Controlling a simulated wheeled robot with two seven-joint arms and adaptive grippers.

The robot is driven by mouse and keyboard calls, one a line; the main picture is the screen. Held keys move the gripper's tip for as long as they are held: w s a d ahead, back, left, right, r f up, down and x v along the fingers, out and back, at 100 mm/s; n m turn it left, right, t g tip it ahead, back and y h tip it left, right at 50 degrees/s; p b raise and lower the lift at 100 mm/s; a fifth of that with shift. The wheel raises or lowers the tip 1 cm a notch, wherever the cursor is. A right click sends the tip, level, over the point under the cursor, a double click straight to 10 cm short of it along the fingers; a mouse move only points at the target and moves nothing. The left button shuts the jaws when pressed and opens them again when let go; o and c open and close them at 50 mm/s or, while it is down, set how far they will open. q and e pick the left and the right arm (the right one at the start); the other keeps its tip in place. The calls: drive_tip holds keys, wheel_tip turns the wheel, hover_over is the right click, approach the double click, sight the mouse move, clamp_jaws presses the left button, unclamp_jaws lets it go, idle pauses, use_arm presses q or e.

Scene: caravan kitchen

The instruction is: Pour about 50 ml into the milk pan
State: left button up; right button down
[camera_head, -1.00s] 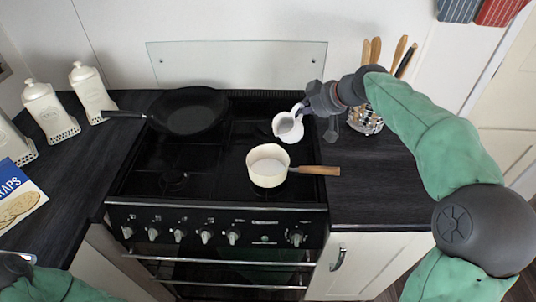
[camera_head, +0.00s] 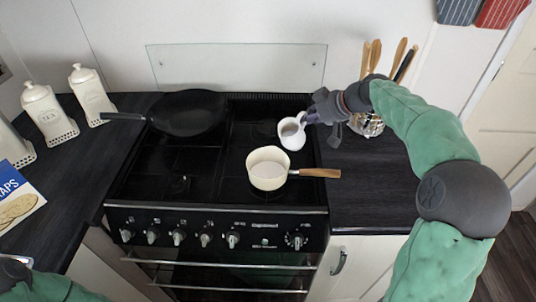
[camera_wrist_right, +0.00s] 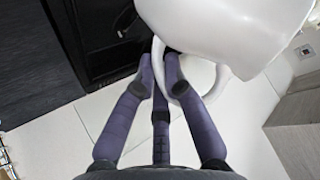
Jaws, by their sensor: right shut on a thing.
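The cream milk pan (camera_head: 267,168) with a wooden handle (camera_head: 318,173) stands on the front right of the black hob, its handle pointing right. Its inside looks pale. A small white jug (camera_head: 292,131) is held above the hob, behind and a little right of the pan. My right gripper (camera_head: 312,116) is shut on the jug's handle. In the right wrist view, the fingers (camera_wrist_right: 165,75) close around the handle loop of the white jug (camera_wrist_right: 225,25). The jug's mouth faces the head camera, with a greyish inside. No stream shows. My left gripper (camera_head: 14,262) is barely in view at the lower left corner.
A black frying pan (camera_head: 188,112) sits at the back left of the hob (camera_head: 190,165), handle to the left. A utensil holder (camera_head: 367,124) stands behind my right arm. White canisters (camera_head: 88,92) and a wraps packet (camera_head: 15,197) are on the left counter.

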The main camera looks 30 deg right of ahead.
drive_tip(key=shift+w+d+f+m+g+y+p, duration=0.2)
drive_tip(key=shift+d+f+m+y+p, duration=0.35)
drive_tip(key=shift+f, duration=0.4)
drive_tip(key=shift+w+d+f+m+g+y+p, duration=0.15)
drive_tip(key=shift+w+d+f+m+y+p, duration=0.15)
drive_tip(key=shift+d+f+y, duration=0.5)
drive_tip(key=shift+w+d+f+m+g+y+p, duration=0.15)
drive_tip(key=shift+w+d+f+m+y+p, duration=0.25)
drive_tip(key=shift+f, duration=0.75)
drive_tip(key=shift+s+d, duration=0.1)
drive_tip(key=shift+s, duration=0.1)
